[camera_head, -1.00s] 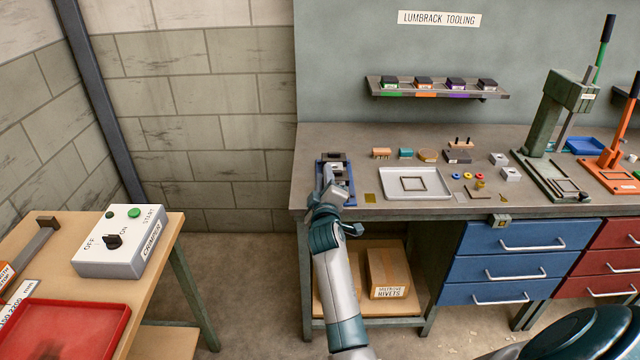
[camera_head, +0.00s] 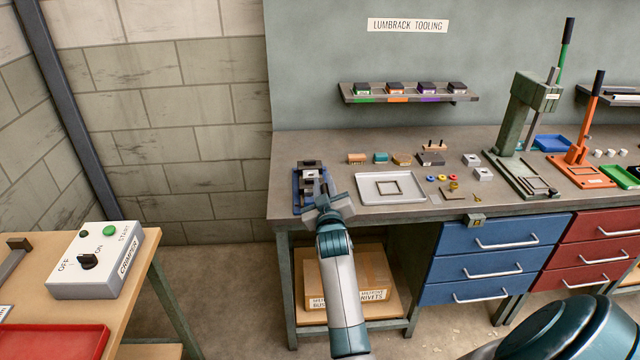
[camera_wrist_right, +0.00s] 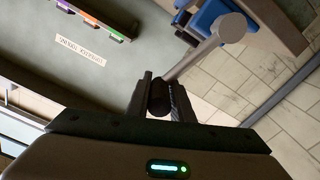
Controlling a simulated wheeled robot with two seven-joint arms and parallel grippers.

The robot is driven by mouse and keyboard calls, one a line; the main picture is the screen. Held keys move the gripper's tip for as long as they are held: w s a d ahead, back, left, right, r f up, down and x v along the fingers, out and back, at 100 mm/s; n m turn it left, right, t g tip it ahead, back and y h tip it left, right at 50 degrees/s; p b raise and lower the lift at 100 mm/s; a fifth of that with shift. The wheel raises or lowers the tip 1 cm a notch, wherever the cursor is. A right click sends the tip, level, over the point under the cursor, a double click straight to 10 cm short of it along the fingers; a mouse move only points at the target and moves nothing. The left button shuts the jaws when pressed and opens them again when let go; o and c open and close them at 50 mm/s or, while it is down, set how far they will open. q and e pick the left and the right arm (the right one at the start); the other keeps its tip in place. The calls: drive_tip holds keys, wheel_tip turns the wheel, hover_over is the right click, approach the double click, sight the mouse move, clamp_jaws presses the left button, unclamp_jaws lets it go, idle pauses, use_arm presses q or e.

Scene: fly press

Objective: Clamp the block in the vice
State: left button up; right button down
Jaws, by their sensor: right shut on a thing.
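The blue vice (camera_head: 297,194) stands at the left end of the bench. A light grey piece, seemingly the block (camera_head: 311,174), sits between its dark jaws; I cannot tell how tightly they hold it. My right gripper (camera_head: 325,200) is at the vice's front right. In the right wrist view my right gripper (camera_wrist_right: 160,92) is shut on a black handle knob (camera_wrist_right: 160,104). The knob joins a grey crank arm and round hub (camera_wrist_right: 230,27), with the blue vice body (camera_wrist_right: 207,17) behind. My left gripper is out of view.
A white tray (camera_head: 420,198) with a dark square frame lies right of the vice. Several small blocks and coloured rings lie around it. A green press (camera_head: 525,115) and an orange press (camera_head: 580,155) stand further right. A control box (camera_head: 95,262) is on the left table.

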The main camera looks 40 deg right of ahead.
drive_tip(key=shift+s+d+f, duration=0.15)
drive_tip(key=shift+s+f, duration=0.05)
drive_tip(key=shift+f, duration=0.25)
drive_tip(key=c, duration=1.6)
unclamp_jaws()
drive_tip(key=shift+d+r, duration=0.1)
drive_tip(key=shift+r, duration=0.1)
drive_tip(key=shift+a, duration=0.2)
